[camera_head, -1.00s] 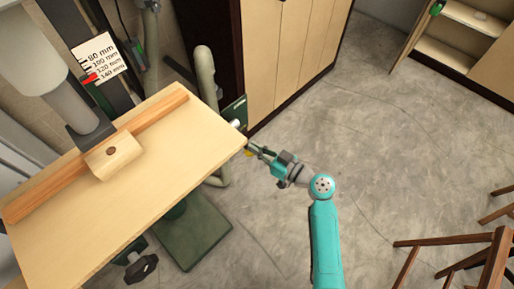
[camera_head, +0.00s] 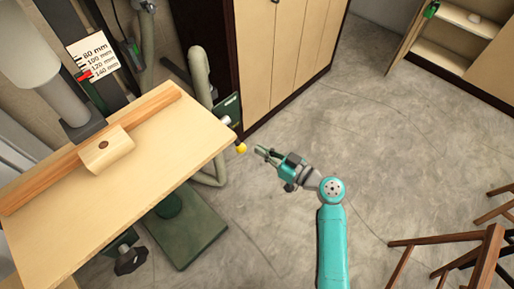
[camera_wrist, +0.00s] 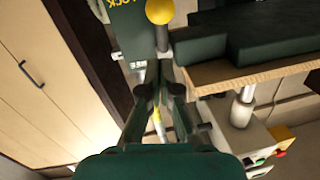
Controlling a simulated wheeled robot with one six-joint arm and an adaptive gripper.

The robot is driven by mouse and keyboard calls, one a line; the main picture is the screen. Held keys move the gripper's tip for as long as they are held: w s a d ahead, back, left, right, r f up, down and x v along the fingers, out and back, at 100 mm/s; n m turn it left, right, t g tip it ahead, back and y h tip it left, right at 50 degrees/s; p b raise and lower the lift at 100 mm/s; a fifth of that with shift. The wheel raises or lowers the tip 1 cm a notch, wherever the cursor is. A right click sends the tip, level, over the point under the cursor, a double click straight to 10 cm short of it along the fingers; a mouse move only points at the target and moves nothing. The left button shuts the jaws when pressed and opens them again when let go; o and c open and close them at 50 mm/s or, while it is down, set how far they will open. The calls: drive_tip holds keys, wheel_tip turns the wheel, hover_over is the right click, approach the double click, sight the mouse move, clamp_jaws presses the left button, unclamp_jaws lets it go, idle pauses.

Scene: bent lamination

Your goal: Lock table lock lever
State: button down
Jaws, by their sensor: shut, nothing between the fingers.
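The table lock lever ends in a yellow ball knob (camera_head: 241,148) beside the right edge of the machine table (camera_head: 75,240). In the wrist view the yellow knob (camera_wrist: 160,11) sits at the top, on a short grey rod. A green plate (camera_wrist: 122,22) with yellow "LOCK" lettering, partly cut off, is just left of it. My gripper (camera_head: 259,151) is just right of the knob, with a small gap between them in the head view. In the wrist view its fingers (camera_wrist: 164,68) are shut and empty, pointing toward the rod and knob.
A wooden fence (camera_head: 40,186) and a curved wooden block (camera_head: 106,151) lie on the table. A tall cabinet (camera_head: 280,50) stands behind the lever. A wooden chair (camera_head: 440,260) is at lower right. The grey floor right of my gripper is clear.

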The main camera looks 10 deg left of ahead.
drive_tip(key=f+v, duration=0.1)
drive_tip(key=v, duration=0.6)
drive_tip(key=shift+f, duration=0.25)
drive_tip(key=shift+d, duration=0.1)
